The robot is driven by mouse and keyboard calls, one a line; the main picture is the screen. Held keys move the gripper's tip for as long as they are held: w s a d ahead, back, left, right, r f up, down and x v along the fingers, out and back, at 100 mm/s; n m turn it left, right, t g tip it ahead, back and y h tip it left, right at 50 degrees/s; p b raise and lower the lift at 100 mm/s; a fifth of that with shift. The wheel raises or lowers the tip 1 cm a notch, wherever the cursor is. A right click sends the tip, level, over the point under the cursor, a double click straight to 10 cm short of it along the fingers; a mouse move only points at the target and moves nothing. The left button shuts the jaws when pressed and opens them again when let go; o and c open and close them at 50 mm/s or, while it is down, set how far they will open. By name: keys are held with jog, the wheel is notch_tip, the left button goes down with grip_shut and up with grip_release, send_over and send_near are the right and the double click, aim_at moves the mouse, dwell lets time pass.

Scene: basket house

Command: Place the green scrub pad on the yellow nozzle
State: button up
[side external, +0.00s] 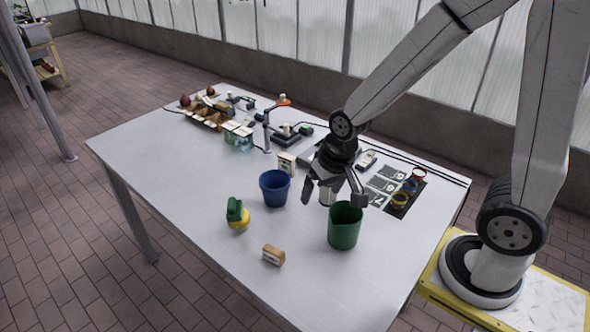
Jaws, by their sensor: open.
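A green piece (234,209), which looks like the scrub pad, stands upright at the near left of the table. It appears to rest on or against a rounded yellow piece (240,225), which looks like the nozzle. The two overlap in this view, so I cannot tell exactly how they touch. My gripper (334,196) is open, pointing down to the right of them and well apart, near the green cup. A small pale cylinder (326,197) shows between its fingers; I cannot tell whether it stands behind them.
A blue bucket (275,189) stands between the green piece and my gripper. A green cup (345,227) is just below my gripper. A small tan box (273,255) lies near the front edge. Lamp (267,130), trays and jars crowd the back. The table's left is clear.

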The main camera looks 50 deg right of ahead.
jog(key=w+a+f+m+y, duration=0.1)
jog(key=w+a+f+m, duration=0.1)
jog(key=w+m, duration=0.85)
jog(key=m+t+y, duration=0.1)
jog(key=m, duration=1.2)
send_over(235, 204)
jog(key=s+d, duration=0.2)
jog(key=shift+w+a+f, duration=0.1)
jog(key=shift+f, duration=1.25)
jog(key=shift+a+f, duration=0.1)
jog(key=shift+f, duration=1.25)
jog(key=shift+n+x, duration=0.25)
jog(key=shift+x, duration=1.05)
jog(key=shift+x, duration=2.55)
jog(key=shift+a, duration=0.15)
